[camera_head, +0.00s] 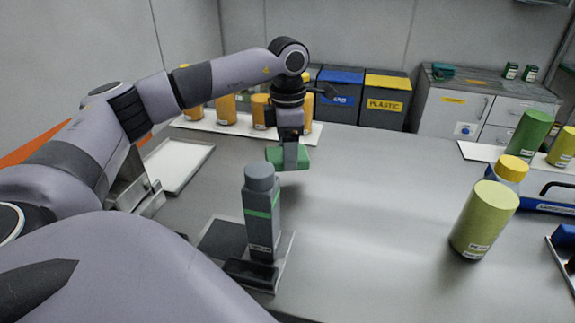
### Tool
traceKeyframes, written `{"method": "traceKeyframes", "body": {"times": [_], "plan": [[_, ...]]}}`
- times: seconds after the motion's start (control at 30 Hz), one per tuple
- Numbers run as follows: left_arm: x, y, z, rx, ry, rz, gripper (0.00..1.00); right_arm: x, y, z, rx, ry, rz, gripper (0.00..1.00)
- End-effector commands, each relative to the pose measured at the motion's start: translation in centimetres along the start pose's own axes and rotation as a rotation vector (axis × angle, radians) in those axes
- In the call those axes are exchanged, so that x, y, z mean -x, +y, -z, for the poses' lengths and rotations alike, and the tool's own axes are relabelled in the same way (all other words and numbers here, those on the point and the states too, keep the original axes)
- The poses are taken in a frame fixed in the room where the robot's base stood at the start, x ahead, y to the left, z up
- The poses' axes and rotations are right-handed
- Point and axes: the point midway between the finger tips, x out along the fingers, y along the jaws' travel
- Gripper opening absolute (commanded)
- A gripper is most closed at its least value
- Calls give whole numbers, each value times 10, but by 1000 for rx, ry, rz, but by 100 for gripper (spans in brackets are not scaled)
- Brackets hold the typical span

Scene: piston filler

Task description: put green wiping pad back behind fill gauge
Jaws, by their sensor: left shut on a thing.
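My left gripper (290,158) points down behind the grey post-shaped device. It is shut on the green wiping pad (275,156), a small green block. The pad looks to be held a little above the table, though the exact gap is hard to tell. The grey device with a green band, which I take to be the fill gauge (262,215), stands upright on a metal plate in the front middle. From this view the pad shows beyond and just above the gauge's top. My right gripper does not show.
Several orange containers (226,110) stand on a white mat at the back left. An empty white tray (174,165) lies at left. A yellow-green cylinder (483,220) and a yellow-capped bottle (511,170) stand at right. The table's middle (370,200) is clear.

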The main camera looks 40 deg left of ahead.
Motion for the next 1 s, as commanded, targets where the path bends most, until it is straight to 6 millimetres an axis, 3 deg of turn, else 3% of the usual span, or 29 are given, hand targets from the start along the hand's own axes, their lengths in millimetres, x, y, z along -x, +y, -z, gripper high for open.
{"method": "traceKeyframes", "body": {"times": [0.3,0.73,0.77,0.8,0.83,1.0], "plan": [[-41,0,0,0,1,0,40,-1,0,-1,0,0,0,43],[-48,0,0,0,0,0,40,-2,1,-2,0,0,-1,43],[-47,0,0,0,0,0,75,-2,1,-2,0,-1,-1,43],[-47,0,0,0,0,0,88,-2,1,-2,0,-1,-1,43],[-47,0,0,-1,0,0,94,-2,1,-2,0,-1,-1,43],[-47,0,0,-1,0,0,94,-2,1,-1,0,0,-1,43]]}}
